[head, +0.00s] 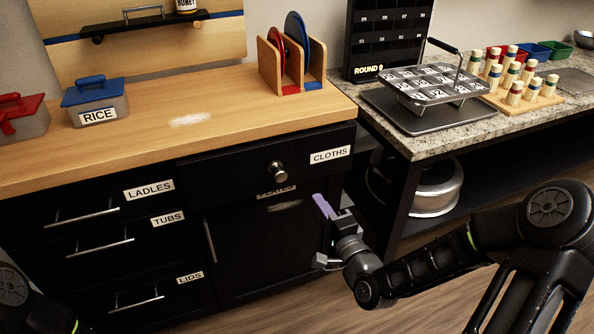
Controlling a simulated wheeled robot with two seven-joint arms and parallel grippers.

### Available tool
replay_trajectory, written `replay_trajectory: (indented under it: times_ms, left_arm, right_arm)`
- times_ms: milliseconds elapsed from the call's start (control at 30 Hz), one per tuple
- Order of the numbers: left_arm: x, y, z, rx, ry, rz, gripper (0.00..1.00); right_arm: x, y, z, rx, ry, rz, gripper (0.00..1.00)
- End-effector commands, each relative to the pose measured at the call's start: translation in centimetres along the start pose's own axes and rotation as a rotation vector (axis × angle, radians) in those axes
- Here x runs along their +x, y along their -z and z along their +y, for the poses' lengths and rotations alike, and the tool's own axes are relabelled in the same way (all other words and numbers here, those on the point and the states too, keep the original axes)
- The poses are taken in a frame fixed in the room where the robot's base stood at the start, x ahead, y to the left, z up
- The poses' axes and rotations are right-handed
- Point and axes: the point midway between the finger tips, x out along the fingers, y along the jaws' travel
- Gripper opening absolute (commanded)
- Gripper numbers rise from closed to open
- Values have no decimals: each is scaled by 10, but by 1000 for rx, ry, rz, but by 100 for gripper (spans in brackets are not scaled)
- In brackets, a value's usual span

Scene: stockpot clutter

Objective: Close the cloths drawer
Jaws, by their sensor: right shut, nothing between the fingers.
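The cloths drawer (232,168) is the wide black top drawer on the right of the cabinet, with a round metal knob (279,172) and a CLOTHS label (330,155). Its front sits close under the wooden countertop edge. I cannot tell whether a small gap is left behind it. My right gripper (324,207), with a purple finger showing, is shut and empty. It appears in front of the cabinet, below and right of the knob, apart from it. My left gripper is out of view; only a bit of my left arm shows at the lower left.
Left of it are drawers labelled LADLES (149,190), TUBS and LIDS. A cabinet door (262,245) is below. The wooden countertop (230,120) holds a RICE box (96,103) and a lid rack (290,62). A granite counter (440,140) with a pot underneath stands right.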

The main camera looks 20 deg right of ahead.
Motion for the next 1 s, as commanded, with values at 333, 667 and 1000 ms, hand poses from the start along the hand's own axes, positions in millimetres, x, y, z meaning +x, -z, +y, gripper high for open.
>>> replay_trajectory:
  times_ms: [333,667,1000]
  left_arm:
    - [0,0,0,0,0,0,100]
    - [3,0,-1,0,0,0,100]
    - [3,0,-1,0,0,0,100]
  right_arm:
    - [8,0,0,-3,0,1,0]
    - [60,0,0,-2,1,-1,0]
    - [123,0,0,-3,-1,1,0]
